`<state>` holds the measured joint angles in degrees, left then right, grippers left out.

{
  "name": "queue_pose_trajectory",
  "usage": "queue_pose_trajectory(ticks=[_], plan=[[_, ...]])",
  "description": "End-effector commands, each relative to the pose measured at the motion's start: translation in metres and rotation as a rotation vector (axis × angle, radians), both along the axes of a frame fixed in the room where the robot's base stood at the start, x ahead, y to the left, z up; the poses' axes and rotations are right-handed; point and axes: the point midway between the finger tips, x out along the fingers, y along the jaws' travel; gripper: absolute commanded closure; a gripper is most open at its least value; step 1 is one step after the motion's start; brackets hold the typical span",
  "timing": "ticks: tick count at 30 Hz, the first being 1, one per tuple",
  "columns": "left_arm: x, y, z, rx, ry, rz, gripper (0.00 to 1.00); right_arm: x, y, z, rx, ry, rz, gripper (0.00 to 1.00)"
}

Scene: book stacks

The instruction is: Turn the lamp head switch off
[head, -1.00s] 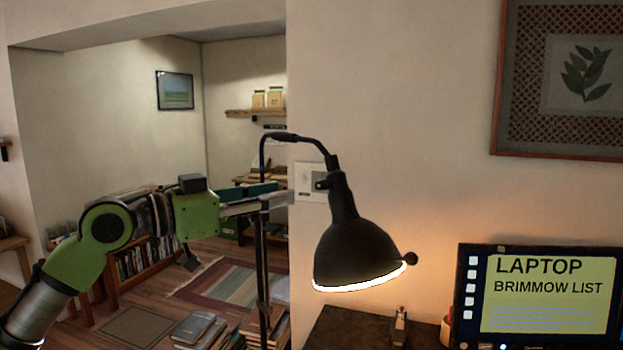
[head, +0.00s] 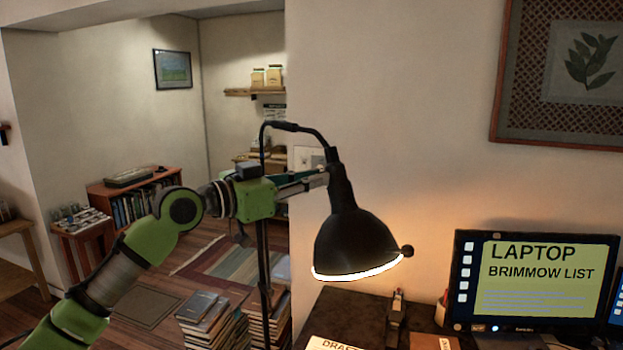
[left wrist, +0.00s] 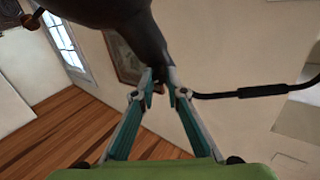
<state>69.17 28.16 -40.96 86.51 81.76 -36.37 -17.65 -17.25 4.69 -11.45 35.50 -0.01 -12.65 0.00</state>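The black desk lamp's head (head: 357,243) hangs over the desk in the head view, its rim glowing white, so it is lit. A small round knob (head: 408,250) sticks out at its right side. My left gripper (head: 324,177) reaches in from the left to the lamp's neck, where the small switch on the neck is now covered by the fingers. In the left wrist view, the two fingertips (left wrist: 164,88) stand a narrow gap apart at the dark lamp neck (left wrist: 149,48); whether they touch it is unclear. My right gripper is out of view.
A monitor (head: 537,283) stands on the dark desk (head: 350,309) at the right, with a stapler-like item (head: 396,315) near it. Book stacks (head: 213,322) stand on the floor at lower left. The wall is close behind the lamp.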

Motion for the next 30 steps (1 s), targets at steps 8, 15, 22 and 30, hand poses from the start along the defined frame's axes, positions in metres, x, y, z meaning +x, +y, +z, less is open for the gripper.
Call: queue_pose_trajectory(ticks=[8,15,22,30], plan=[[0.0,0.0,0.001,-0.006,0.006,0.0,1.0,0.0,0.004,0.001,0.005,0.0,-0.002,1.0],[0.0,0.001,0.001,-0.055,0.065,0.001,1.0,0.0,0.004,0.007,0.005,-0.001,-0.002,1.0],[0.0,0.0,0.003,-0.162,0.197,0.0,1.0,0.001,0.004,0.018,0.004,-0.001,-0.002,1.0],[0.0,0.001,0.003,-0.325,0.395,0.0,1.0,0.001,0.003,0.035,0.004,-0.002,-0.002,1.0]])
